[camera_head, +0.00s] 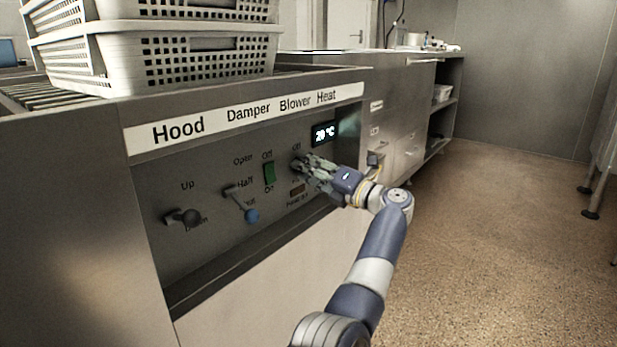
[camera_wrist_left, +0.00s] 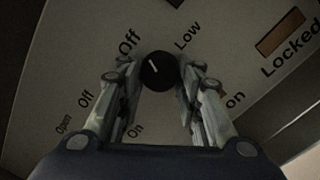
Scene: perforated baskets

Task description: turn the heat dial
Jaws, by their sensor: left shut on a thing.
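The heat dial (camera_wrist_left: 159,71) is a round black knob on the grey panel, with a white mark tilted up and left toward the label "Off"; "Low" is printed to its upper right. My left gripper (camera_wrist_left: 158,82) has its two fingers on either side of the dial and is shut on it. In the head view my left gripper (camera_head: 304,168) reaches the panel under the "Heat" label, and its fingers mostly hide the dial. A lit display (camera_head: 324,133) above reads 20 °C. My right gripper is out of view.
Left of the dial are a green blower switch (camera_head: 269,174), a blue-tipped damper lever (camera_head: 251,214) and a black hood lever (camera_head: 184,217). White perforated baskets (camera_head: 160,62) are stacked on top of the machine. Open floor (camera_head: 480,240) lies to the right.

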